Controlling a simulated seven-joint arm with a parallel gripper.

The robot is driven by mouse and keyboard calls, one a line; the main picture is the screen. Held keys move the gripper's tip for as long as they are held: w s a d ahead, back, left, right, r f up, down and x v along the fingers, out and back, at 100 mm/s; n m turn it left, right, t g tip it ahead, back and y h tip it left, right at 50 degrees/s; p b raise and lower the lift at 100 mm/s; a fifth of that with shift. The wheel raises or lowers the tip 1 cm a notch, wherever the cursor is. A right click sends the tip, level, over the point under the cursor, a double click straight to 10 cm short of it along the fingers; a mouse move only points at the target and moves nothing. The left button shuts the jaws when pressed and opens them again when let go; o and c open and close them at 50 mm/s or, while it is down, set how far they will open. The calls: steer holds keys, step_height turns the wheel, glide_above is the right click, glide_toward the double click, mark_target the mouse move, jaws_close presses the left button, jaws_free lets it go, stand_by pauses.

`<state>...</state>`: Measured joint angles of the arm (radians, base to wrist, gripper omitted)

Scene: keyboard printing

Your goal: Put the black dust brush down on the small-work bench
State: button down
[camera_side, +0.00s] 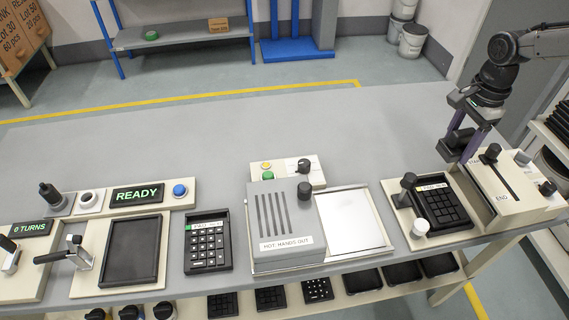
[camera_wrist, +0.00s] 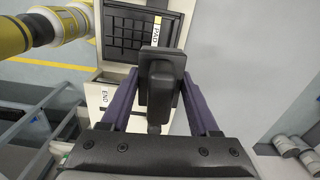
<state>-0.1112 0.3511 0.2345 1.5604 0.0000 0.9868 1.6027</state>
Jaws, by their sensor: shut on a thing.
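My gripper (camera_side: 464,142) is at the right of the side view, above the right end of the bench. Its two purple fingers are shut on the black dust brush (camera_side: 455,138). In the wrist view the brush (camera_wrist: 161,68) sits between the fingers of my gripper (camera_wrist: 161,85), its flat black block facing the camera; its underside is hidden. It is held in the air, over the keypad station. A long grey bench top (camera_side: 300,115) runs across the side view; I cannot tell whether this is the small-work bench.
A black keypad (camera_side: 440,203) in a cream holder and a cream slider unit (camera_side: 505,187) marked END stand below my gripper. A hot press (camera_side: 285,230) with a pale plate (camera_side: 350,222) stands mid-bench. The rear grey surface is largely clear. A shelf (camera_side: 185,38) stands behind.

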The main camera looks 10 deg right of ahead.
steer(key=w+a+n, duration=0.2)
steer(key=w+a, duration=0.4)
steer(key=w, duration=0.1)
steer(key=n, duration=0.2)
glide_toward(373, 170)
step_height(373, 170, down, 6)
steer(key=shift+f, duration=0.25)
steer(key=shift+f+m, duration=0.1)
steer(key=shift+m, duration=0.2)
steer(key=shift+c, duration=2.1)
jaws_free()
step_height(373, 170, up, 12)
steer(key=shift+r, duration=0.2)
